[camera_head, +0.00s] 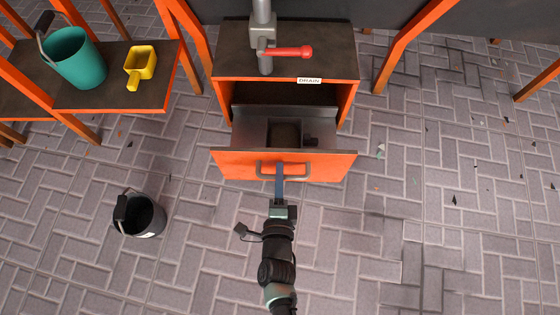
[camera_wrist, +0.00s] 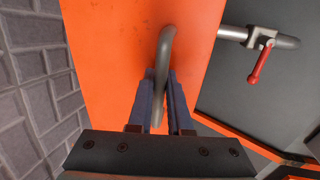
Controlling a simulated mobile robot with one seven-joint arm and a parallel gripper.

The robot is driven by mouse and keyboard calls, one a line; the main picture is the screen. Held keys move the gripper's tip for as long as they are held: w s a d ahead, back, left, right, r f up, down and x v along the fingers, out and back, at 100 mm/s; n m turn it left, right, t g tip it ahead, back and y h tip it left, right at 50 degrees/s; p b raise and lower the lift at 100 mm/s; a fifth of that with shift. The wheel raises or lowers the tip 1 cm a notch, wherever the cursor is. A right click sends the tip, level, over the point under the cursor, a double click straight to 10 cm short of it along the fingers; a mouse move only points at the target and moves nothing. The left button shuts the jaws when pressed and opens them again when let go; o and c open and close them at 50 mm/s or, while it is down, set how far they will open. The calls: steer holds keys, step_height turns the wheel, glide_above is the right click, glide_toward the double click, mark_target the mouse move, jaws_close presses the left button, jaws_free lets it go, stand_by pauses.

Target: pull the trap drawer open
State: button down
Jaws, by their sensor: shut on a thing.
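The trap drawer (camera_head: 233,163) has an orange front and stands pulled partway out of its cabinet (camera_head: 224,104) in the head view. Inside it a dark trap piece (camera_head: 286,133) shows. Its grey bar handle (camera_head: 300,164) is on the middle of the front. My gripper (camera_head: 280,170) is in front of the drawer with its blue fingers at the handle. In the wrist view my gripper (camera_wrist: 160,92) has one finger on each side of the handle (camera_wrist: 166,50) and is shut on it. The orange drawer front (camera_wrist: 105,60) fills much of that view.
A grey pipe with a red valve lever (camera_head: 291,53) stands on the cabinet above a DRAIN label (camera_head: 309,80). A black bucket (camera_head: 140,214) is on the floor at left. A teal bucket (camera_head: 74,58) and yellow scoop (camera_head: 140,67) sit on a shelf. Floor at right is mostly clear.

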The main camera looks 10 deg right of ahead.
steer(key=shift+s+a, duration=0.1)
steer(key=c, duration=0.9)
jaws_free()
steer(key=shift+o, duration=0.2)
steer(key=p+v, duration=0.5)
steer(key=v, duration=0.8)
